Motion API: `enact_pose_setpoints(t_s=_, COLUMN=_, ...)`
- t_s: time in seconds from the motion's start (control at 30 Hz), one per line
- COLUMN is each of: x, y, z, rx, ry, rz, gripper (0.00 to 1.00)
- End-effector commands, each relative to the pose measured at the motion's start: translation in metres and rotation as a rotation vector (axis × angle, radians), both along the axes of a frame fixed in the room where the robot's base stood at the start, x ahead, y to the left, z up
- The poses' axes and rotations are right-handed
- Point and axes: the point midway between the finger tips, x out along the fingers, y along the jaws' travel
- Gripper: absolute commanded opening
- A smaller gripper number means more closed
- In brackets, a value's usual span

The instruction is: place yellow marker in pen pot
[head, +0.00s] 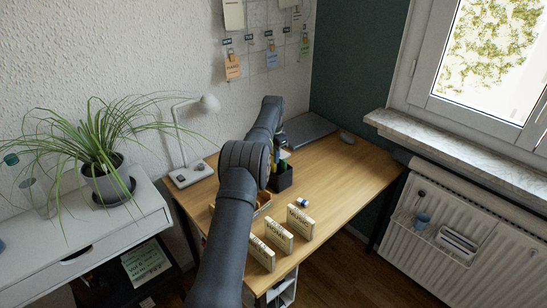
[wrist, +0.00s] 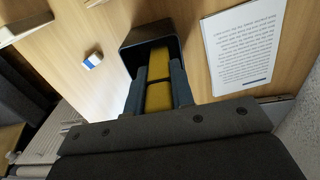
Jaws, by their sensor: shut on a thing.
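In the wrist view, my gripper (wrist: 160,80) is shut on the yellow marker (wrist: 158,97), which lies between its two fingers. The dark pen pot (wrist: 133,39) is just beyond the fingertips, and the far end of the marker appears in line with its opening. I cannot tell how deep the marker reaches into the pot. In the head view, the pen pot (head: 284,180) stands on the desk, partly behind my arm. A small yellow-green bit shows above it. My gripper is mostly hidden by my arm there.
On the wooden desk (head: 340,170) are a white-and-blue eraser (head: 303,202), several upright labelled blocks (head: 278,236), a tray partly behind my arm, a white lamp (head: 191,172) and a grey laptop (head: 308,129). A printed sheet (wrist: 243,47) lies beside the pot.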

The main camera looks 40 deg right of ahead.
Motion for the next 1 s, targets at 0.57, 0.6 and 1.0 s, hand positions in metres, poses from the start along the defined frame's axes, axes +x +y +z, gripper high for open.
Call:
enact_pose_setpoints(t_s=0.57, x=0.000, y=0.000, z=-0.015, rx=0.000, ry=0.000, rz=0.000, gripper=0.01)
enact_pose_setpoints(t_s=0.6, x=0.000, y=0.000, z=-0.017, rx=0.000, ry=0.000, rz=0.000, gripper=0.01)
enact_pose_setpoints(t_s=1.0, x=0.000, y=0.000, z=-0.019, rx=0.000, ry=0.000, rz=0.000, gripper=0.44)
